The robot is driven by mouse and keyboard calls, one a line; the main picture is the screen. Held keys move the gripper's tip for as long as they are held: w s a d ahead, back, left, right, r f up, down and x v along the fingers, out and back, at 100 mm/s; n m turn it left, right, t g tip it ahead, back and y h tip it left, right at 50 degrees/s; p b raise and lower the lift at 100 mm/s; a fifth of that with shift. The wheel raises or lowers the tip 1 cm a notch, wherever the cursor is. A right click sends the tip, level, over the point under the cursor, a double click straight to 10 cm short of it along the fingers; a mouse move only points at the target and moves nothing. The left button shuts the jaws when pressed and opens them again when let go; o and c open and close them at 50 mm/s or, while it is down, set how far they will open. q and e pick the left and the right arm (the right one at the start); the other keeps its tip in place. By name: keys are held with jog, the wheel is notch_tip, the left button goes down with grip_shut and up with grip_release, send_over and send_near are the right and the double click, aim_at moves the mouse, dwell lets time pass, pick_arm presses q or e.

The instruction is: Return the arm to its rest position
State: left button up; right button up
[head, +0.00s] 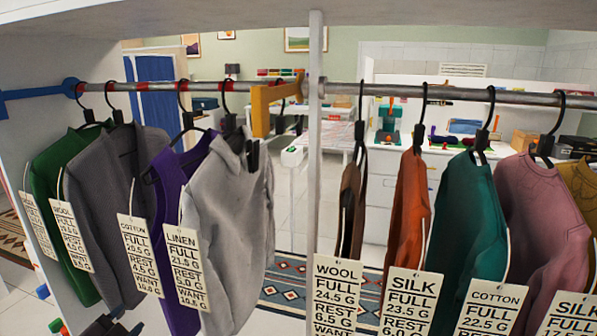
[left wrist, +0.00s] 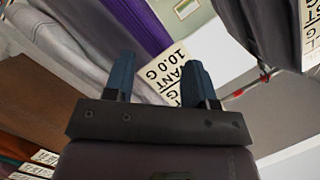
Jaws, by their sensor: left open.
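My left gripper (head: 112,322) shows at the bottom left of the head view, low beneath the hanging garments and partly cut off by the frame edge. In the left wrist view its two blue-tipped fingers (left wrist: 159,82) stand apart with no garment between them. A paper tag (left wrist: 168,80) reading "WANT 10.0 G" shows just beyond the fingers; I cannot tell whether they touch it. The light grey hoodie (head: 228,220) with the linen tag hangs on the rail above and to the right of this gripper. My right gripper is in neither view.
A metal rail (head: 455,93) spans the wardrobe, crossing a white divider (head: 316,200). Green (head: 62,170), dark grey (head: 118,180) and purple (head: 170,200) garments hang left. Brown, orange (head: 408,200), teal (head: 468,215) and pink (head: 540,210) ones hang right. A yellow piece (head: 262,110) sits on the rail.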

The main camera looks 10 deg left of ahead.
pick_arm(q)
jog(key=s+d+f+n+g+h, duration=0.1)
jog(key=s+d+f+n+g, duration=0.1)
jog(key=s+d+f, duration=0.6)
jog(key=s+d+f+n+g+h, duration=0.1)
jog(key=s+d+f+n+g, duration=0.2)
jog(key=s+d+f, duration=0.4)
jog(key=s+d+n, duration=0.1)
jog(key=s+d, duration=0.4)
jog(key=shift+f+n+h, duration=0.3)
jog(key=shift+f+n, duration=0.1)
jog(key=shift+s+d, duration=0.1)
jog(key=shift+c, duration=0.8)
jog(key=shift+d, duration=0.1)
